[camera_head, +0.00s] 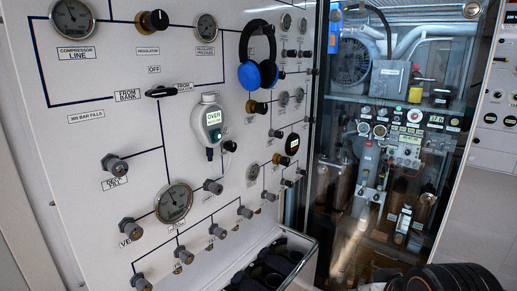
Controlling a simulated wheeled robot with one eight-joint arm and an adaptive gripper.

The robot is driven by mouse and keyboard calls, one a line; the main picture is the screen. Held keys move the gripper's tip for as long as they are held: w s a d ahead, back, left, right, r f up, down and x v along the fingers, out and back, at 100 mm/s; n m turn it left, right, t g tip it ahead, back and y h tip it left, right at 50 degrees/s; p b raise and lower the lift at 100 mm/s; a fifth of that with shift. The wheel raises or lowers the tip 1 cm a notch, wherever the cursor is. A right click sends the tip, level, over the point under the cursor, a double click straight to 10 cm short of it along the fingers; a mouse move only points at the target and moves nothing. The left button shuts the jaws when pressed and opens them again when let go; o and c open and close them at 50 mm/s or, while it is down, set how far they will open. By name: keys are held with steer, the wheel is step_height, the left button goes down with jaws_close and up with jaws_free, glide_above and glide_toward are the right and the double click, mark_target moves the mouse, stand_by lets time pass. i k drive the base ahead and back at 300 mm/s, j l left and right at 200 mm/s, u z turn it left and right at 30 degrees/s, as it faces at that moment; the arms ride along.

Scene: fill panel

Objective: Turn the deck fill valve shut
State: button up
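The fill panel (90,215) is a large white upright board on the left, with dark flow lines. The deck fill valve (117,166) appears to be the grey knob at the panel's left, above a small label (115,183) whose text is hard to read. The knob points out from the panel and nothing touches it. I cannot tell from its look whether the valve is open or shut. My gripper is not in view.
A round gauge (173,203) and several similar grey knobs, one of them the lower-left knob (130,228), sit below. Blue headphones (258,72) and a grey device (208,122) stick out from the panel. A black rack (270,268) stands low. A glass-fronted cabinet (385,130) is right.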

mark_target(118, 168)
steer(key=u, duration=1.45)
steer(key=i+j+z, duration=0.2)
steer(key=j, duration=0.25)
steer(key=k+l+z, duration=0.15)
steer(key=k, duration=0.5)
steer(key=i+j, duration=0.25)
steer(key=i+u, duration=0.05)
steer(key=i, duration=0.05)
